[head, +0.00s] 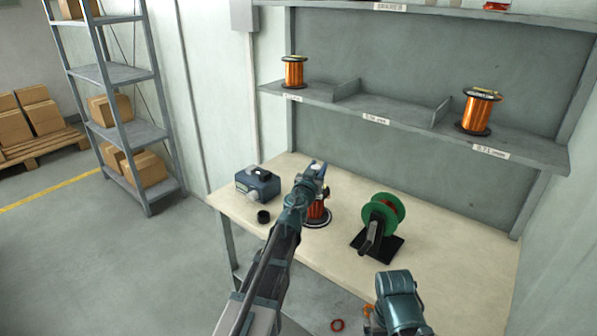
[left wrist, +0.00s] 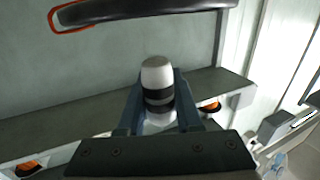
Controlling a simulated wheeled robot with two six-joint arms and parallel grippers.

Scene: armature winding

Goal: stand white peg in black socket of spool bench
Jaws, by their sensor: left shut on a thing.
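The white peg (left wrist: 157,75), a short cylinder with black bands, is between the fingers of my left gripper (left wrist: 160,105) in the left wrist view. The gripper is shut on it. In the head view my left gripper (head: 315,172) is raised above the bench (head: 440,275), in front of a copper spool (head: 317,213) and partly hiding it. A white tip of the peg (head: 316,163) shows there. A small black round piece (head: 263,217), which looks like the socket, sits on the bench to the gripper's left, apart from the peg. My right gripper is not seen; only a teal right-arm part shows.
A blue-grey box device (head: 257,186) stands behind the black piece. A green spool on a black stand (head: 383,214) stands right of the left gripper. A shelf (head: 400,122) with copper spools runs above the bench. The bench's front right is clear.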

